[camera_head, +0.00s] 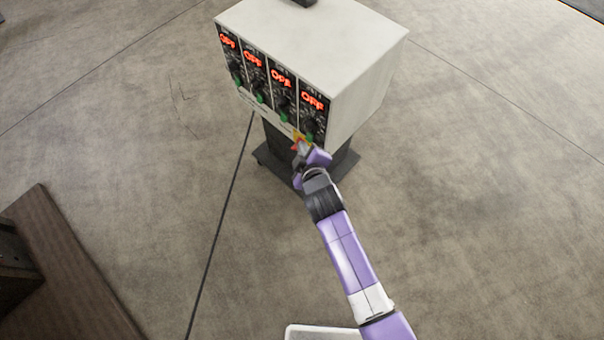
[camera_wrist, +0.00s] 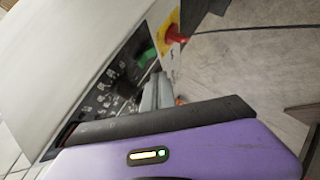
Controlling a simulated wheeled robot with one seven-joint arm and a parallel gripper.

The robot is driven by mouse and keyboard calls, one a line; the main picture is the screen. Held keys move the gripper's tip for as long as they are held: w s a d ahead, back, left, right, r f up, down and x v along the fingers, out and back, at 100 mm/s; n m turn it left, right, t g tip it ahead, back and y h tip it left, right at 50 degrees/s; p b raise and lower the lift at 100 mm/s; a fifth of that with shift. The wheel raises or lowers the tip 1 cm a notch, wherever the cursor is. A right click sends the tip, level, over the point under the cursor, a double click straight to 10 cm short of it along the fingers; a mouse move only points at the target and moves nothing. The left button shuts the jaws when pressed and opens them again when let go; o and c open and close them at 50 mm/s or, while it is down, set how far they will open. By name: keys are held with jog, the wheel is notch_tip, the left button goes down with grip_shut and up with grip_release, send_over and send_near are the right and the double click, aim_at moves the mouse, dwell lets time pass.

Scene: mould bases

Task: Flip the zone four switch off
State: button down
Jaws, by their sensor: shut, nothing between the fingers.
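The white control box (camera_head: 365,65) stands on a dark stand, with a row of zone panels on its front face. Every panel display reads OFF in red, including the rightmost one (camera_head: 313,101). Green switches sit low on the panels; a green switch (camera_wrist: 147,57) shows close up in the wrist view, near my fingertips. My gripper (camera_head: 300,146) is shut and empty, at the lower right of the front face, just below the rightmost panel. It also shows in the wrist view (camera_wrist: 156,88).
A red knob on a yellow plate (camera_wrist: 174,35) sits beside the green switch, close to my gripper. The stand's dark base (camera_head: 347,165) is on the floor below. A brown platform (camera_head: 65,270) lies at the lower left. Floor around the box is clear.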

jog(key=s+a+f+v, duration=0.1)
jog(key=v, duration=0.9)
jog(key=shift+f, duration=0.3)
jog(key=s+d+r+m+t+y, duration=0.2)
jog(key=s+r+m+t, duration=0.15)
jog(key=r, duration=0.55)
jog(key=s+d+r+m+h, duration=0.1)
jog(key=s+d+r+m, duration=0.2)
jog(key=s+d, duration=0.3)
jog(key=s+d+r+m+h, duration=0.2)
jog(key=s+d+r+m, duration=0.2)
jog(key=s+d, duration=0.3)
jog(key=s+d+r+m+h, duration=0.2)
jog(key=s+d, duration=0.4)
jog(key=s, duration=0.8)
jog(key=shift+d+r+m, duration=0.25)
jog(key=shift+r+m, duration=0.5)
jog(key=shift+r, duration=0.3)
jog(key=shift+s, duration=0.1)
